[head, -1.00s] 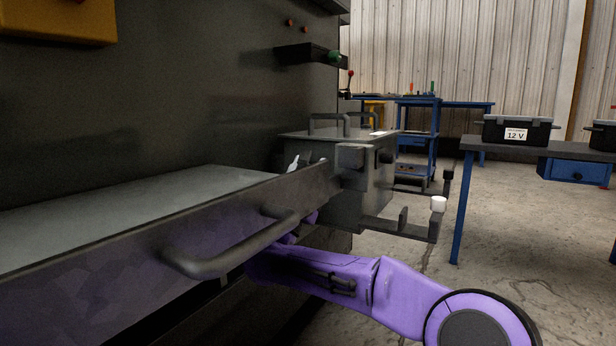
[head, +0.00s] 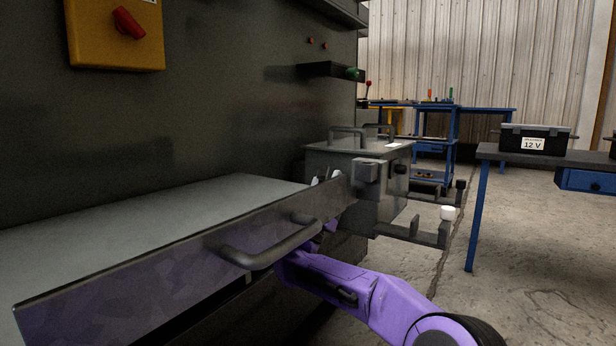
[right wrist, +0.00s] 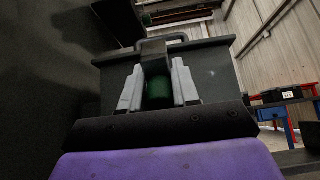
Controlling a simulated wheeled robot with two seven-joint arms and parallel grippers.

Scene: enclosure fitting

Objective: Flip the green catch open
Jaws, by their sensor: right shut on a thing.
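The green catch (right wrist: 158,88) shows in the right wrist view as a dark green rounded piece under a dark grey block, against the front of a grey box. My right gripper (right wrist: 159,84) has its two pale grey fingers on either side of it and is shut on it. In the head view the tips of my right gripper (head: 326,178) show just above the dark front panel (head: 180,245), left of the grey box (head: 352,170). The catch is hidden there, and I cannot tell how far it is turned. My left gripper is not in view.
The front panel has a bar handle (head: 270,248), close to my right arm. A bracket with a white knob (head: 447,213) sticks out from the box. A green knob (head: 352,73) sits on a wall ledge. A table with a 12 V case (head: 535,140) stands right; floor between is clear.

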